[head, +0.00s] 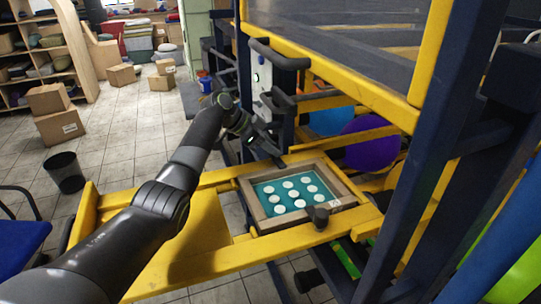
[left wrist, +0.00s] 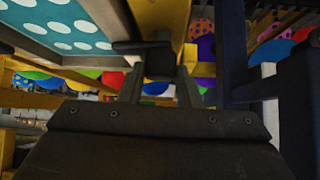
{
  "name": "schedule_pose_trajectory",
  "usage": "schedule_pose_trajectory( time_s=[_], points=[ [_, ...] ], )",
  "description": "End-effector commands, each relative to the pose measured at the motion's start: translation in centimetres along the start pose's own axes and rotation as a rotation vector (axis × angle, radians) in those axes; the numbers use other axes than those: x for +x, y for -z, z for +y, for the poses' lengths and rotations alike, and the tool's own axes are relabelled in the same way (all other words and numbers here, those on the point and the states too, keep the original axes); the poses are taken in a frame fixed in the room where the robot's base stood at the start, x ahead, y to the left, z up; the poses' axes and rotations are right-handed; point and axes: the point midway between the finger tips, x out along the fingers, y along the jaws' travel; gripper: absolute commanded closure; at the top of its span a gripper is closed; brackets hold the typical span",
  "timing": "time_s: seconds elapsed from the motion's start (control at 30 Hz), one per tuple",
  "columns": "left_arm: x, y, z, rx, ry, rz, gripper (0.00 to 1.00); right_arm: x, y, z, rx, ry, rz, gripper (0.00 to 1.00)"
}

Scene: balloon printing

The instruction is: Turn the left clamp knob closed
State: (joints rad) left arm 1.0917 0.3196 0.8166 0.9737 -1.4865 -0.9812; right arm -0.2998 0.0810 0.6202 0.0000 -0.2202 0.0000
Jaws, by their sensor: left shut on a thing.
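The framed screen (head: 247,204) has a wooden frame and a teal mesh with white dots, and lies flat on the yellow machine arm. My left gripper (head: 278,158) is at the far edge of this frame and hides most of the clamp knob there. In the left wrist view, the dark clamp knob (left wrist: 160,62) sits between the two fingertips of my left gripper (left wrist: 161,82), which is shut on it. A second dark clamp knob (head: 320,214) stands at the near edge of the frame, apart from my gripper. My right gripper is not in view.
Yellow rails (head: 200,262) and dark posts (head: 440,150) of the machine stand close around the screen. A purple balloon disc (head: 370,143) hangs behind it. A black bin (head: 66,172) and cardboard boxes (head: 58,126) stand on the tiled floor at left.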

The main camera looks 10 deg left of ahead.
Motion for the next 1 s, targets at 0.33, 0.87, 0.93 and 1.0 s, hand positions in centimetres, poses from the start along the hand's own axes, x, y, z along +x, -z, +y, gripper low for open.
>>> schedule_pose_trajectory(
  time_s=[0.33, 0.87, 0.93, 1.0],
  points=[
    [0.06, -0.09, -0.14, 0.052, -0.052, -0.003, 0.93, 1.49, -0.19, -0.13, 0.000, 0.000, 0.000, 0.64],
    [0.03, -0.04, -0.11, 0.056, -0.056, -0.003, 0.54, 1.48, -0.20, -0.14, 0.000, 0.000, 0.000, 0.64],
    [0.03, -0.03, -0.10, 0.056, -0.056, -0.003, 0.48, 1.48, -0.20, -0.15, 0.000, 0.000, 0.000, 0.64],
    [0.03, -0.03, -0.10, 0.056, -0.056, -0.002, 0.48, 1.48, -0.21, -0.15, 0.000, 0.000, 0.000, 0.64]
  ],
)
